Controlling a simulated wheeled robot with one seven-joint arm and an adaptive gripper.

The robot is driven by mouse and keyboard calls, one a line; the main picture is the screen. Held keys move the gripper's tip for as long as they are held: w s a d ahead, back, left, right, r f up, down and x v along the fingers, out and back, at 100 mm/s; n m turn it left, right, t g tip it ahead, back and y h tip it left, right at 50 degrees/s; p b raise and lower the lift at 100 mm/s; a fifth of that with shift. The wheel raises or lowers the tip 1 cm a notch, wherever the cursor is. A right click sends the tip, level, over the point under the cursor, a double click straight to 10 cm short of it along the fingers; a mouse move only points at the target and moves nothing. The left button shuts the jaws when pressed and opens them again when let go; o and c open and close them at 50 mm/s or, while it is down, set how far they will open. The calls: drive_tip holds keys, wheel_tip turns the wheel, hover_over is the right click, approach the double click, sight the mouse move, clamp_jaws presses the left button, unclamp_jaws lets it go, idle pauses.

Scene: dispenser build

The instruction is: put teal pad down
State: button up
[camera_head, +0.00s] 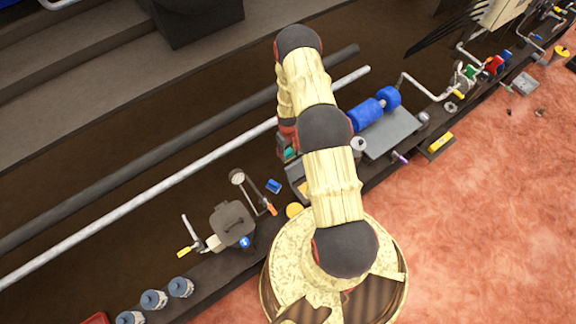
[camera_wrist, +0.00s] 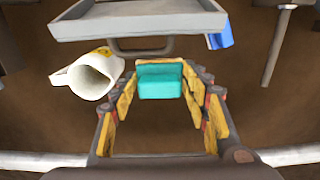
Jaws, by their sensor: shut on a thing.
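The teal pad (camera_wrist: 160,80) is a small block that shows between the fingertips of my gripper (camera_wrist: 163,88) in the wrist view. The yellow-lined fingers close in on its two sides. Below the pad I see brown surface. In the head view a bit of the teal pad (camera_head: 290,154) shows at the end of my arm, left of the arm's middle joint. My gripper (camera_head: 287,145) is mostly hidden there by the arm. From these frames I cannot tell how high the pad is above the surface, or whether it touches it.
A grey tray (camera_wrist: 140,22) with a handle lies just beyond the pad. A white cup-like piece (camera_wrist: 92,76) lies at its left, a blue piece (camera_wrist: 220,38) at its right. Blue rollers (camera_head: 368,112) stand to the right of my arm. A long pale rail (camera_head: 170,182) runs along the left.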

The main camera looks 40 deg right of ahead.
wheel_tip(320, 180, down, 11)
drive_tip(key=b, duration=0.3)
drive_tip(key=shift+f, duration=0.1)
drive_tip(key=shift+f, duration=0.2)
drive_tip(key=o, duration=1.1)
drive_tip(key=shift+r, duration=0.1)
